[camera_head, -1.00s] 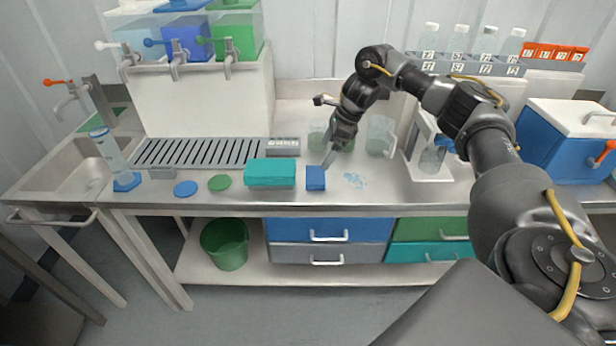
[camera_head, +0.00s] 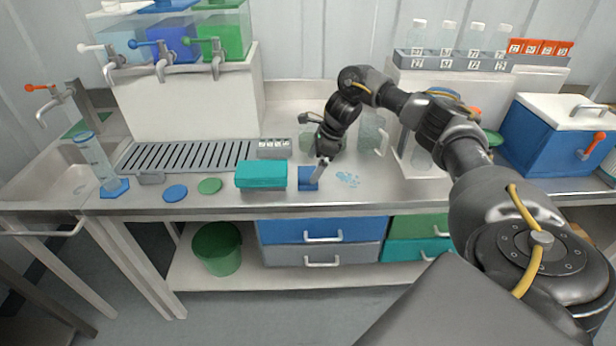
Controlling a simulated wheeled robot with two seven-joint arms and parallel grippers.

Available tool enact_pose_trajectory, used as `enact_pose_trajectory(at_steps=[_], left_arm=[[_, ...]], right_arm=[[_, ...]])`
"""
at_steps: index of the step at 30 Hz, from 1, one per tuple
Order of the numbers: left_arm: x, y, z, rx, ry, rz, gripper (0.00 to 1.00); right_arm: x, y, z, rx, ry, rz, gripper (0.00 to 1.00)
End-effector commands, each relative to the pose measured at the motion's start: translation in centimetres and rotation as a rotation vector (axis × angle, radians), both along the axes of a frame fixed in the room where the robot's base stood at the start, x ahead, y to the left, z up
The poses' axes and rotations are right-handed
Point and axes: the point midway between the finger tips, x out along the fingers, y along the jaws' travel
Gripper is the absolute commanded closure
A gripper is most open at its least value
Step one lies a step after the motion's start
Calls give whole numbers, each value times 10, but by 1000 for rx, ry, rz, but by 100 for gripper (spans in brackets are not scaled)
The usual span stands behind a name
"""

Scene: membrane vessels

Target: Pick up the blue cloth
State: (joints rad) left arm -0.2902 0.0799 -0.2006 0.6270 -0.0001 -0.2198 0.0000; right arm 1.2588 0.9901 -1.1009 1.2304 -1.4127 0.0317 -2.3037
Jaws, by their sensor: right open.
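The blue cloth (camera_head: 304,184) is a small folded blue block on the steel counter. The gripper is open. I cannot tell whether the fingers touch the cloth or straddle it. My left gripper is not in view.
Pale blue spilled liquid (camera_head: 348,180) lies right of the cloth. Clear beakers (camera_head: 372,132) stand behind my gripper. A blue disc (camera_head: 175,193) and green disc (camera_head: 209,186) lie to the left. The counter's front edge (camera_head: 330,203) is close to the cloth.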

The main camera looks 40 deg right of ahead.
Motion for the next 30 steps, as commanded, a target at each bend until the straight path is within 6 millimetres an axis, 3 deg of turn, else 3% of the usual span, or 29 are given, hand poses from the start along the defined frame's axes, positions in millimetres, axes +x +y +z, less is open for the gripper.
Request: enact_pose_trajectory(at_steps=[1,6,15,23,30], left_arm=[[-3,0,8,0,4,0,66],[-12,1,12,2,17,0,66],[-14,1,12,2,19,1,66],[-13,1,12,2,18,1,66],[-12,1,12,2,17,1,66]], right_arm=[[1,4,-5,0,5,1,0],[7,10,-27,2,2,1,0],[8,11,-34,1,1,0,0],[8,12,-34,1,1,0,31],[9,12,-33,1,0,1,32]])
